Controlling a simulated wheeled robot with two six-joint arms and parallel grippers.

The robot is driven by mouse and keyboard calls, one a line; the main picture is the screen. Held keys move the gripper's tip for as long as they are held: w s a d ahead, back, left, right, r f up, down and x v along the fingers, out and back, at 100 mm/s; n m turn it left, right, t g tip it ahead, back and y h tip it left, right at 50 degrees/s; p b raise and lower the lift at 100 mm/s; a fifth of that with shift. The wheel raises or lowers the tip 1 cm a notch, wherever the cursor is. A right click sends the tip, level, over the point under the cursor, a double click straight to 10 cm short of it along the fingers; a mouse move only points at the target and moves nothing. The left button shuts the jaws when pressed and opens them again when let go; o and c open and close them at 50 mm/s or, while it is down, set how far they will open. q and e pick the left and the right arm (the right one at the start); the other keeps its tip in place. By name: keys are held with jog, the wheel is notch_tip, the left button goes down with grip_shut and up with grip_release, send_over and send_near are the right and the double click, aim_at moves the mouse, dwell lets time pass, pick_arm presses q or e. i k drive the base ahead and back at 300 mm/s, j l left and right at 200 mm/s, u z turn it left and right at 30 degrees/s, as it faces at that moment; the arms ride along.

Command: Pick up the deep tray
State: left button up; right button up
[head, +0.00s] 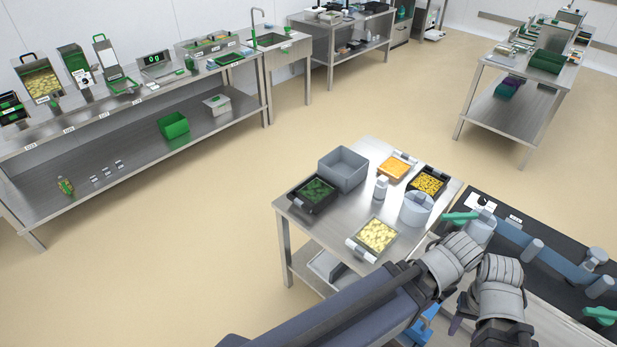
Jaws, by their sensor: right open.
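A deep grey open-topped tray (343,172) stands upright on the steel table in the middle, at its back left corner. It looks empty, though its floor shows only partly. I cannot tell for sure that it is the deep tray of the task. My right gripper (463,314) is open, low at the bottom right, well apart from the grey tray and partly hidden by its own wrist. My left arm crosses from the bottom edge; its jaws are not clear to see.
The table (295,212) also holds a black tray of green food (313,193), a tray of pale yellow pieces (377,235), an orange-filled tray (394,168), a corn tray (429,183), a white bottle (381,188) and a round grey container (416,209). A dark machine (545,240) stands right.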

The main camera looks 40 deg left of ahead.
aim_at(316, 193)
jog(key=j, duration=1.15)
jog(key=i+j, duration=0.15)
jog(key=j, duration=1.05)
